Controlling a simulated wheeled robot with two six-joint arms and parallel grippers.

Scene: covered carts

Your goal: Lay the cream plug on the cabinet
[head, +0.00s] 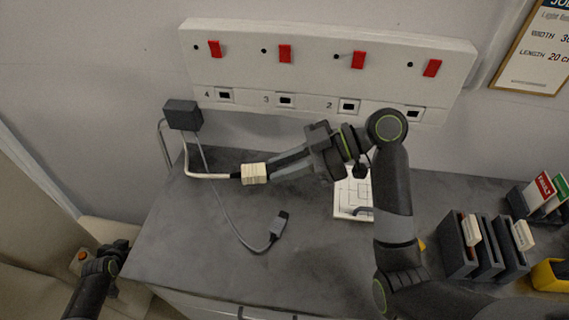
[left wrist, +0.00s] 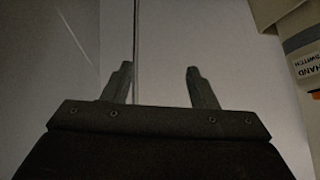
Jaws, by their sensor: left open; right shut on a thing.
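The cream plug (head: 255,174) is in the jaws of my right gripper (head: 267,173), over the left part of the grey cabinet top (head: 180,245). A pale cable runs left from the plug and bends up toward the wall near the dark adapter. I cannot tell whether the plug touches the cabinet. My left gripper (head: 119,249) is beside the cabinet's left edge, low in the head view. In the left wrist view my left gripper (left wrist: 160,82) is open and empty, its two fingers apart.
A white socket panel (head: 320,75) with red switches is on the wall. A dark adapter (head: 183,115) hangs at its left; a grey cable with a dark connector (head: 279,224) lies on the cabinet. A white plate (head: 345,205) and card holders (head: 457,250) stand to the right.

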